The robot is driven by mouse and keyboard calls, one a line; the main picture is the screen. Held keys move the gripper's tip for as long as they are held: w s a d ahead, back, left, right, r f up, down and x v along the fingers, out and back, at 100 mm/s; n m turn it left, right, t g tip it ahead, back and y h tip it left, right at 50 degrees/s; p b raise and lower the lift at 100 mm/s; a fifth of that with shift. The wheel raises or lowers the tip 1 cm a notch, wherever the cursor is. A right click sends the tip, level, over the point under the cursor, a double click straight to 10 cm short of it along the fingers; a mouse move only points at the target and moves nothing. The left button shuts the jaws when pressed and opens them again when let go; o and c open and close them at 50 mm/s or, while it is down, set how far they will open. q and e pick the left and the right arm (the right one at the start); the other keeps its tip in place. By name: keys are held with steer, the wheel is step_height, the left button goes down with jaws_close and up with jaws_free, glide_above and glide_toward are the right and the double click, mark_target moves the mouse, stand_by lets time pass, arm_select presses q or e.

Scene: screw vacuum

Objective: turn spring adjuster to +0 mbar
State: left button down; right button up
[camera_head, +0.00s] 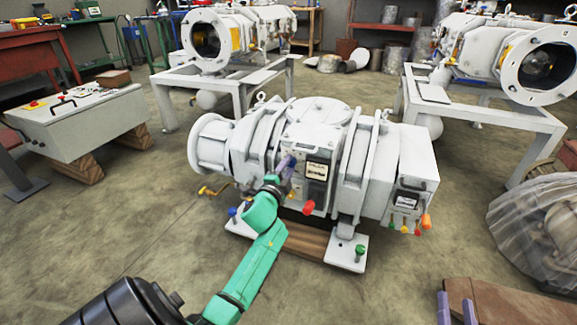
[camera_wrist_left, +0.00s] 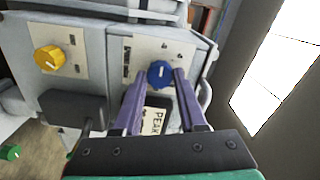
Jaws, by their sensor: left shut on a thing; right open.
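The white vacuum pump (camera_head: 318,150) stands in the middle of the head view. In the left wrist view a blue round knob (camera_wrist_left: 160,74) with a small white pointer mark sits on a light panel (camera_wrist_left: 122,54); I take it to be the spring adjuster. My left gripper (camera_head: 286,164) reaches the pump's front, and its purple fingers (camera_wrist_left: 158,88) are shut on the blue knob from both sides. The scale around the knob is too small to read. My right gripper (camera_head: 456,306) is open and empty at the bottom edge, apart from the pump.
A yellow knob (camera_wrist_left: 48,58) and a dark block (camera_wrist_left: 75,107) are left of the blue knob. A label reading "PEAK" (camera_wrist_left: 154,121) is below it. A red knob (camera_head: 309,206) is on the pump's front. A grey control box (camera_head: 85,120) stands left; a wrapped object (camera_head: 540,225) stands right.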

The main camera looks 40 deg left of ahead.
arm_select(q)
steer(key=shift+f, duration=0.1)
arm_select(e)
steer(key=shift+s+f, duration=0.1)
steer(key=shift+f, duration=0.25)
arm_select(q)
steer(key=shift+c, duration=2.3)
jaws_free()
steer(key=shift+s, duration=0.1)
